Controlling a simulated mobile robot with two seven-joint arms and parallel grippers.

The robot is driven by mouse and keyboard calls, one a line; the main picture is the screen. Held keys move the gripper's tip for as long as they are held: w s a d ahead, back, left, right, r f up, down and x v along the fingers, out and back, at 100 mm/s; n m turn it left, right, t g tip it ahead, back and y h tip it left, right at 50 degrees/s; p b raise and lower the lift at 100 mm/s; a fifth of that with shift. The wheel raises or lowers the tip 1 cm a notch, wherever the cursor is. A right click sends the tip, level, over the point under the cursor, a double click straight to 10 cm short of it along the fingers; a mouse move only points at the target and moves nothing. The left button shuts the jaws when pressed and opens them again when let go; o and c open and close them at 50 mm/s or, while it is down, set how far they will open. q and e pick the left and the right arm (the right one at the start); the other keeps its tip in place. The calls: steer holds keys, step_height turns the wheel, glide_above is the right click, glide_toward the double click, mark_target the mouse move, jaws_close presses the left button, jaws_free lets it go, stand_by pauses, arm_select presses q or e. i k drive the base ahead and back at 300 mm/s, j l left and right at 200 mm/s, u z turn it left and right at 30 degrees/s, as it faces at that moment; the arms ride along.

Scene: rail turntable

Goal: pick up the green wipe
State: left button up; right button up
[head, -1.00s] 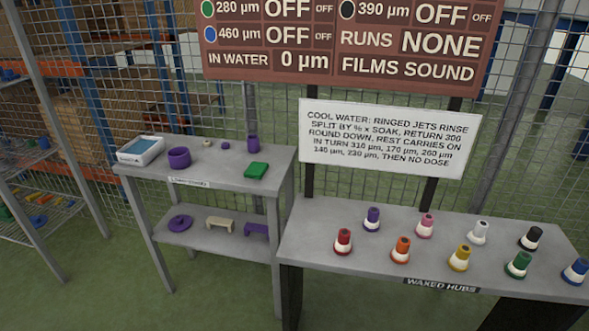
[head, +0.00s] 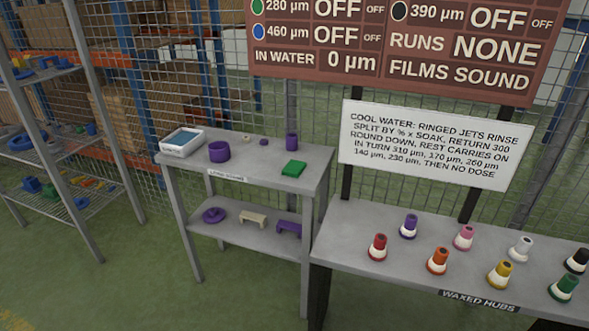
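The green wipe (head: 293,168) is a small flat green block-like pad. It lies on the top of the grey two-level side table (head: 247,178), near its front right part. Neither of my grippers shows in the head view. Nothing covers the wipe.
The table top also holds a white tray with blue inside (head: 182,142), a purple bowl (head: 219,151) and a purple cylinder (head: 292,142). A bench labelled WAXED HUBS (head: 400,258) with several coloured hubs stands at right. A wire shelf (head: 75,205) stands left. Green floor (head: 140,285) is open in front.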

mark_target(293, 168)
steer(key=i+j, duration=0.3)
steer(key=i+j+z, duration=0.1)
steer(key=i+j, duration=0.15)
steer(key=j, duration=0.25)
steer(key=i+j, duration=0.3)
steer(key=j, duration=0.15)
